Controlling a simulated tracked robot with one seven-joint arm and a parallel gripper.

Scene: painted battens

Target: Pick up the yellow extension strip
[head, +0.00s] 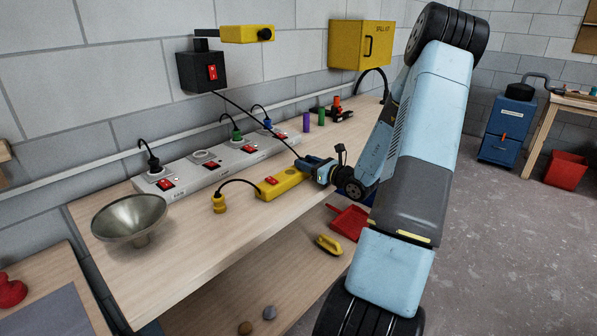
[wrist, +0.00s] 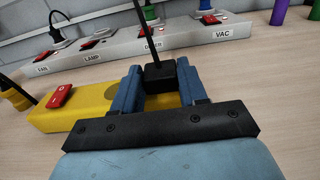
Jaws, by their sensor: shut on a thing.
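The yellow extension strip (head: 281,184) lies on the workbench with a red switch near its left part. A black cord runs from it to a yellow plug (head: 219,203) on the bench. My gripper (head: 308,165) is at the strip's right end. In the wrist view its blue fingers (wrist: 160,85) are shut on a black plug (wrist: 160,76) with a cord rising from it. The yellow strip (wrist: 60,115) shows to the left of the fingers and between them, below the plug. Whether the plug is fully seated in the strip is hidden.
A grey power strip (head: 205,170) with red switches and plugs stands behind along the wall. A metal funnel (head: 130,218) sits at the left. A black cord hangs from the wall switch box (head: 203,72) toward my gripper. Purple and green cylinders (head: 306,122) stand farther back.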

